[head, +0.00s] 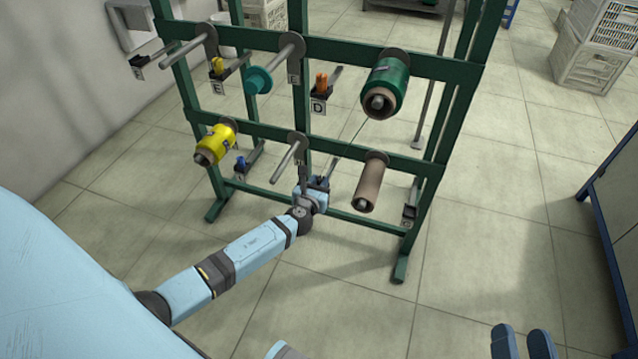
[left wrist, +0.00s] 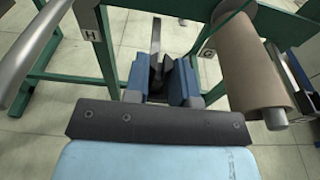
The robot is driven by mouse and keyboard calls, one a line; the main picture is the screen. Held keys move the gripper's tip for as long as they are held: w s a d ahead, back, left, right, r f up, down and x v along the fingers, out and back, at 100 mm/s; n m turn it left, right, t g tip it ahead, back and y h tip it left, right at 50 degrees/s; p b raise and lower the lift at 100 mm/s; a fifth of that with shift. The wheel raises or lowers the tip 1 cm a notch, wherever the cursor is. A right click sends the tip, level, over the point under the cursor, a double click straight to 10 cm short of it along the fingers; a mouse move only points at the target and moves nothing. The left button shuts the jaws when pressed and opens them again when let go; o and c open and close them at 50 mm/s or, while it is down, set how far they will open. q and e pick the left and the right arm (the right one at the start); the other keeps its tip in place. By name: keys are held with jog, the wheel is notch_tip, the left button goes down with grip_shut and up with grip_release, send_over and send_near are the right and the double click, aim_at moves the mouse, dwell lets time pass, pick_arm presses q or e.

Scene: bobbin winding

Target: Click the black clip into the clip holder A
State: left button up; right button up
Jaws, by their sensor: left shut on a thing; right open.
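My left gripper (head: 320,188) is at the lower middle of the green rack, beside a clip holder (head: 327,170). In the left wrist view its two blue fingers (left wrist: 160,82) are shut on a small dark thing (left wrist: 158,66), which looks like the black clip. It is mostly hidden between the fingers, and a grey bar rises behind it. I cannot tell whether the clip is seated in a holder or only near one. No label that I can read as A shows. My right gripper (head: 522,338) is open and empty, at the bottom right over the floor.
The green rack (head: 345,51) carries a green spool (head: 386,88), a yellow spool (head: 214,145) and a brown tube (head: 370,183) close to my left gripper. Bare rods stick out. An orange clip (head: 321,82) sits by label D.

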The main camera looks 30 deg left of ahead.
pick_arm(q)
jog(key=shift+r+p, duration=1.55)
jog(key=shift+f, duration=0.1)
jog(key=f+p+v, duration=0.1)
jog(key=v, duration=0.8)
jog(key=shift+f, duration=0.15)
